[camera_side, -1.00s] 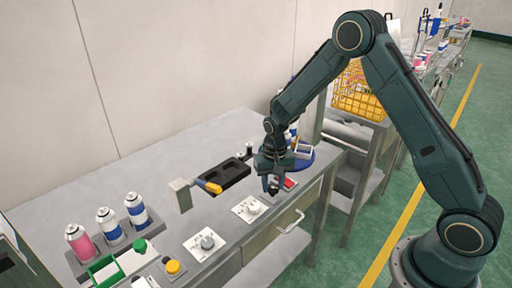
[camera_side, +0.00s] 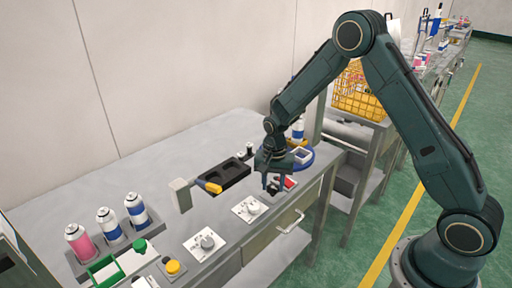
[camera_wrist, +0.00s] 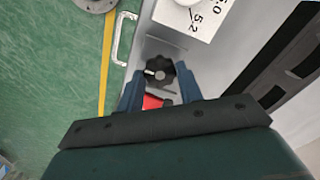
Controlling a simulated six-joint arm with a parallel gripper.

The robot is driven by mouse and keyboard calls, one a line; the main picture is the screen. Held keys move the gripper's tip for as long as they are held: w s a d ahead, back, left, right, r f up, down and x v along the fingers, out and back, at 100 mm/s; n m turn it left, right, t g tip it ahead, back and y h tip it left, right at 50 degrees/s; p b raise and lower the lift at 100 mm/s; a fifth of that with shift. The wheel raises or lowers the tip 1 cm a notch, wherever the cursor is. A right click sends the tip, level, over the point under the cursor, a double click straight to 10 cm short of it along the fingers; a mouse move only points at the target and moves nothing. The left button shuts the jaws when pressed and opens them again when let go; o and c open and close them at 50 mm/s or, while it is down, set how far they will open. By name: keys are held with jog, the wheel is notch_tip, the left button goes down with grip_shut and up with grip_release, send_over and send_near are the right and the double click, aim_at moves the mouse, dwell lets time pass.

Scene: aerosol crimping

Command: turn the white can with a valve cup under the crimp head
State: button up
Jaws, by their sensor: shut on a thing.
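My gripper (camera_wrist: 160,92) is shut on a black knob (camera_wrist: 158,70) with a white mark, seen between the blue fingers in the wrist view. In the side view my gripper (camera_side: 272,182) is low over the right end of the bench, in front of a blue round turntable (camera_side: 306,162). A white and blue can (camera_side: 298,130) stands at the turntable, partly behind my arm. I cannot tell whether it carries a valve cup. I cannot make out the crimp head; my arm hides part of that area.
A red part (camera_side: 289,183) lies beside the knob. White dial plates (camera_side: 248,209) sit along the bench front. A black tray (camera_side: 233,178) with round recesses is left of my gripper. Several cans (camera_side: 108,225) stand in a rack at the left. The back of the bench is clear.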

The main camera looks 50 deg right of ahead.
aim_at(273, 187)
jog(key=shift+r, duration=0.1)
jog(key=o, duration=1)
notch_tip(273, 187, up, 14)
dwell(0.5)
